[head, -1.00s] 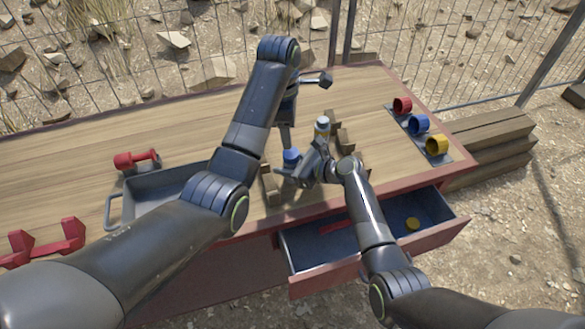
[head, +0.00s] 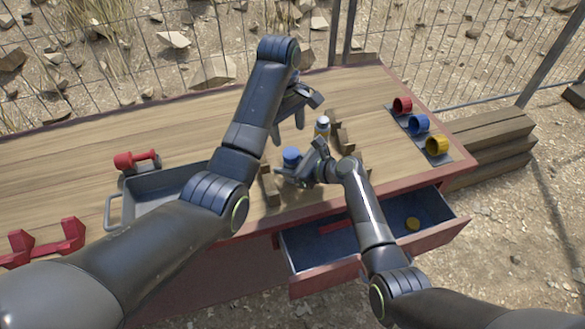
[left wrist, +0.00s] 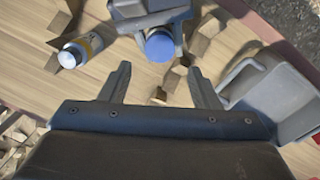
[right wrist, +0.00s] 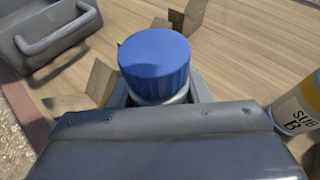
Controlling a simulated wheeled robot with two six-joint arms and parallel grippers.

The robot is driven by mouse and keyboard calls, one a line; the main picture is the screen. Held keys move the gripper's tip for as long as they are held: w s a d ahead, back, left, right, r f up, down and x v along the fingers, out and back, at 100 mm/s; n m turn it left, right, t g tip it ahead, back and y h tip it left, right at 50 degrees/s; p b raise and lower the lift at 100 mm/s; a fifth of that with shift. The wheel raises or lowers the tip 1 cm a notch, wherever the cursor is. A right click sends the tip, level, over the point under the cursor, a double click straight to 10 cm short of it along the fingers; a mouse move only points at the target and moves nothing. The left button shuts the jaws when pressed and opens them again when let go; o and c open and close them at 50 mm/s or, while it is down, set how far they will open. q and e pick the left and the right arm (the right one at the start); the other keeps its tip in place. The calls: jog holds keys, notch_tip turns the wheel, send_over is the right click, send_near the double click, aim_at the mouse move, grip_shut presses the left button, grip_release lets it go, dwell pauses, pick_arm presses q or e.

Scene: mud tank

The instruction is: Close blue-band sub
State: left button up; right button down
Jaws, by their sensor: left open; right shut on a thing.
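The bottle with a blue cap (head: 291,155) stands between wooden blocks on the bench; I take it for the blue-band sub. My right gripper (head: 290,174) is shut on its pale body below the cap. The blue cap (right wrist: 156,62) sits on top in the right wrist view, and the band is hidden. The cap also shows in the left wrist view (left wrist: 160,46). My left gripper (head: 288,124) is open and empty, above and behind the bottle, apart from it. A yellow-band bottle marked SUB B (right wrist: 297,106) stands beside it.
Wooden blocks (head: 270,186) flank the bottles. A grey tray (head: 160,187) is to the left, and an open drawer (head: 335,250) juts from the bench front. Red, blue and yellow cups (head: 437,146) stand on the right. The back left of the bench is clear.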

aim_at(290, 153)
dwell(0.4)
pick_arm(q)
jog(key=f, duration=0.8)
jog(key=shift+w+d, duration=0.15)
jog(key=shift+d, duration=0.15)
jog(key=c, duration=1)
jog(key=shift+m, duration=1.8)
